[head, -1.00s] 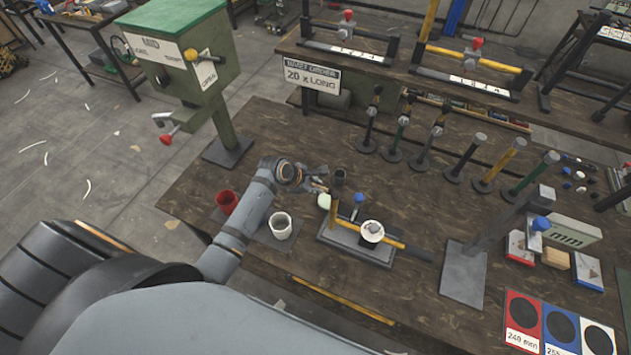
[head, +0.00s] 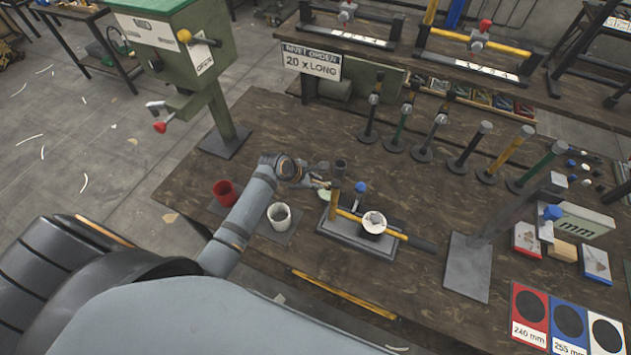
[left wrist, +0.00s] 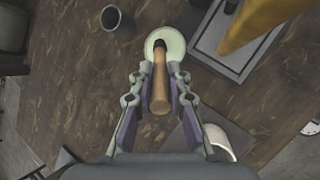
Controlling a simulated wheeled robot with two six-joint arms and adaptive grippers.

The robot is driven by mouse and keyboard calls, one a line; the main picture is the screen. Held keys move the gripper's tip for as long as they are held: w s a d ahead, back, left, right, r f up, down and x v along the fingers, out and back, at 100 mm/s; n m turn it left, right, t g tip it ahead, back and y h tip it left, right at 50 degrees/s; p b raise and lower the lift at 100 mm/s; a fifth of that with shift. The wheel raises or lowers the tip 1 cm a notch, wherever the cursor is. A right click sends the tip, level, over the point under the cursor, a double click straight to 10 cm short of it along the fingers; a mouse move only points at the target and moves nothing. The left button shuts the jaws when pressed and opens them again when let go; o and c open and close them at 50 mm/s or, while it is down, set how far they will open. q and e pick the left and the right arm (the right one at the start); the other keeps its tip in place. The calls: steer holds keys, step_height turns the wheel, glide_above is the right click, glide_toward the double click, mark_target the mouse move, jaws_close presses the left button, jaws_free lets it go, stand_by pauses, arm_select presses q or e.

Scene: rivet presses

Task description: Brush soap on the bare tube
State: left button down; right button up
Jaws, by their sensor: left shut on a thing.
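My left gripper (head: 322,180) is shut on a brush, its fingers around the wooden handle (left wrist: 160,85). The brush's round pale-green head (left wrist: 165,43) points away from the fingers and also shows in the head view (head: 325,192). Brush and gripper are behind and left of a grey fixture (head: 345,236). A yellow tube (head: 348,215) lies across this fixture, with a dark section (head: 420,244) at its right end. A white round piece (head: 373,223) sits over its middle. The brush looks apart from the tube. My right gripper is not in view.
A red cup (head: 224,192) and a white cup (head: 279,216) stand left of the fixture. A dark cup (head: 340,166) is just behind my gripper. A grey measuring stand (head: 468,268) stands to the right. Several upright tubes (head: 470,148) line the back.

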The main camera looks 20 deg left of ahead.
arm_select(q)
steer(key=shift+f, duration=0.6)
stand_by(0.6)
steer(key=shift+s+f, duration=0.15)
stand_by(2.0)
step_height(320, 180, up, 3)
steer(key=p, duration=0.4)
steer(key=shift+r, duration=2.1)
